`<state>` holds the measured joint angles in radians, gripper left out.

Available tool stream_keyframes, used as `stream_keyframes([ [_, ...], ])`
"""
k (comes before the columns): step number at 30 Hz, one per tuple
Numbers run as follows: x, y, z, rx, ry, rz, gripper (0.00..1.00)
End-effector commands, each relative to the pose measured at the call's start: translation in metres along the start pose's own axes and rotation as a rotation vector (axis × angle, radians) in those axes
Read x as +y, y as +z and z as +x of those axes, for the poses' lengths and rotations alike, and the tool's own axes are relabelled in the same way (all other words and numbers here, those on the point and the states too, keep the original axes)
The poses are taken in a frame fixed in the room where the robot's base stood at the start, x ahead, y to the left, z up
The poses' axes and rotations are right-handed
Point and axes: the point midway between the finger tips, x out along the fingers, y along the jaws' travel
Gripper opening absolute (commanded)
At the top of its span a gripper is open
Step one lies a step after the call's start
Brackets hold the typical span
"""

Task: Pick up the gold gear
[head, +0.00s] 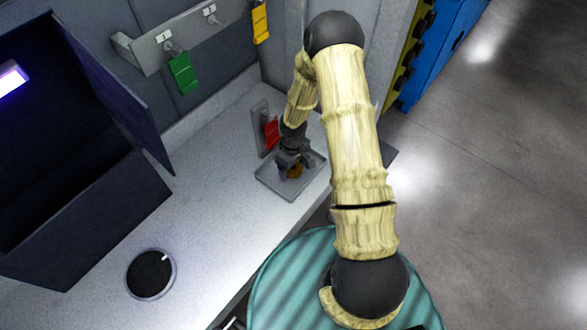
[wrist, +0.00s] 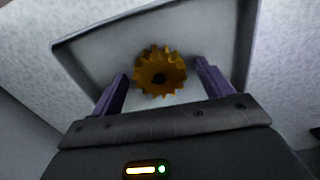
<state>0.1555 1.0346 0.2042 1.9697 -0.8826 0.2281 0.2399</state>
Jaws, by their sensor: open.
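The gold gear (wrist: 160,72) lies in a shallow grey tray (head: 271,183) on the workbench. In the head view the gear (head: 295,171) is partly hidden under my gripper (head: 290,165). In the wrist view the toothed gear with its dark central hole shows between and slightly beyond the two purple fingers of my gripper (wrist: 160,88). The fingers are apart, one on each side of the gear, with a visible gap to it. I cannot tell the exact height of the fingertips above the tray.
A red tag (head: 271,132) hangs on a grey upright plate behind the tray. Green (head: 183,73) and yellow (head: 260,23) tags hang from a wall rail. A dark open box (head: 90,220) stands at left, and a round black disc (head: 151,274) lies on the bench front. The bench between is clear.

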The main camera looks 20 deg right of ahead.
Motion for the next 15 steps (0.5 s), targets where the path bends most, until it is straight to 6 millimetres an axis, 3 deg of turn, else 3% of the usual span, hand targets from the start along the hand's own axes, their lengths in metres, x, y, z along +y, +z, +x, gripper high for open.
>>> stream_keyframes([
  [1, 0.0, 0.0, -0.0001, 0.0, 0.0, 0.0, 0.79],
  [11, 0.0, -0.0001, -0.0002, 0.0, 0.0, 0.0, 0.14],
  [15, 0.0003, -0.0004, -0.0007, 0.001, 0.001, 0.0, 0.12],
])
